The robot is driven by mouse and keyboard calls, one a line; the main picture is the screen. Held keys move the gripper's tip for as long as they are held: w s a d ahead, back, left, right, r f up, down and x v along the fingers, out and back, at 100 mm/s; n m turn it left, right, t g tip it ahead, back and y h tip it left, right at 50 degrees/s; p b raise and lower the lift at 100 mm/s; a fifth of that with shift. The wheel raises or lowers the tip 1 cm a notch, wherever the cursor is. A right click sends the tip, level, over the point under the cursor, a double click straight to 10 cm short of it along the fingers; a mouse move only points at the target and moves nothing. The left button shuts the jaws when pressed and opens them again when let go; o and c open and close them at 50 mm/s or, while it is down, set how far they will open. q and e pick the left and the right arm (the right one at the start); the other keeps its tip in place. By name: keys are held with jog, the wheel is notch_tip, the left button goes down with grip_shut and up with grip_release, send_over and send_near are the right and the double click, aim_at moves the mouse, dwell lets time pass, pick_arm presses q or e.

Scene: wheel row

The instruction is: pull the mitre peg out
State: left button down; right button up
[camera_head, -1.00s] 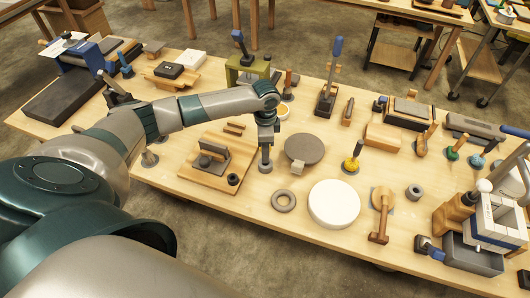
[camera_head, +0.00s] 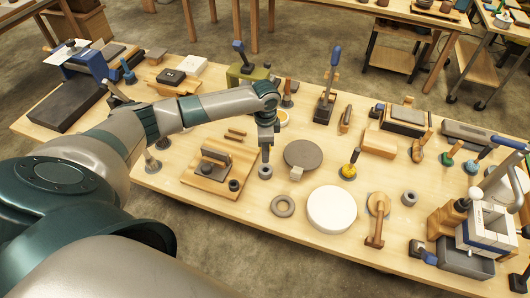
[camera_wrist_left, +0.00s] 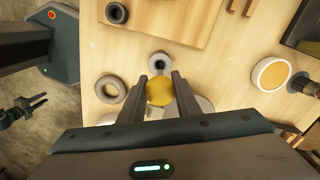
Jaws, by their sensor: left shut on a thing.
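My left gripper (camera_head: 266,146) is above the table in the head view, over a small grey collar (camera_head: 265,171). In the left wrist view the two fingers are shut on a round ochre-yellow knob (camera_wrist_left: 160,91), which I take as the head of the mitre peg. The collar (camera_wrist_left: 160,63) shows just past the knob, with a dark hole in its top. The peg's shaft is mostly hidden by the knob and fingers, so whether its tip is clear of the hole is hard to tell. My right gripper is not in view.
A wooden board with a grey block (camera_head: 215,155) stands left of the collar. A grey ring (camera_head: 283,206) lies in front. A dark disc (camera_head: 303,154), a white disc (camera_head: 331,209) and a yellow-based handle (camera_head: 348,170) stand to the right. A green fixture (camera_head: 245,72) stands behind.

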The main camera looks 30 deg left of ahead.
pick_arm(q)
jog(key=shift+r, duration=1.35)
